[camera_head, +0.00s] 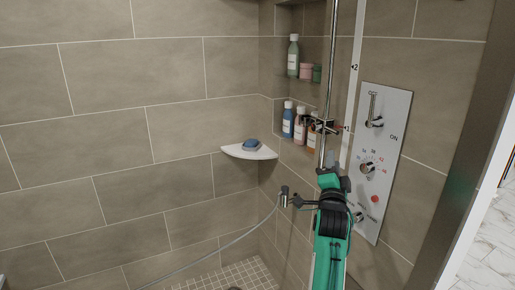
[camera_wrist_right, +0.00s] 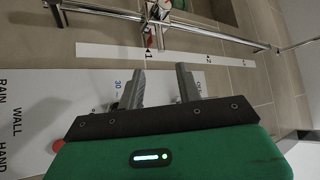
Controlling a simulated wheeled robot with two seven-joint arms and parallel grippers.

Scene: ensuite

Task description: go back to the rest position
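My right gripper (camera_head: 329,157) is at the end of the green and black arm, in front of the shower rail's lower part. In the right wrist view its two grey fingers (camera_wrist_right: 161,85) are apart, with nothing between them. The chrome rail (camera_wrist_right: 215,35) and its slider holder (camera_wrist_right: 153,22) lie beyond the fingertips there. In the head view the slider holder (camera_head: 321,125) sits on the upright rail (camera_head: 330,75), just above my gripper. My left gripper is in neither view.
A control panel (camera_head: 384,150) with lever and knobs is close right of my arm. A white corner shelf (camera_head: 240,152) holds a blue item (camera_head: 251,144). Wall niches hold several bottles (camera_head: 288,120). A hose (camera_head: 225,245) runs from a chrome wall fitting (camera_head: 284,196). Space at left looks clear.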

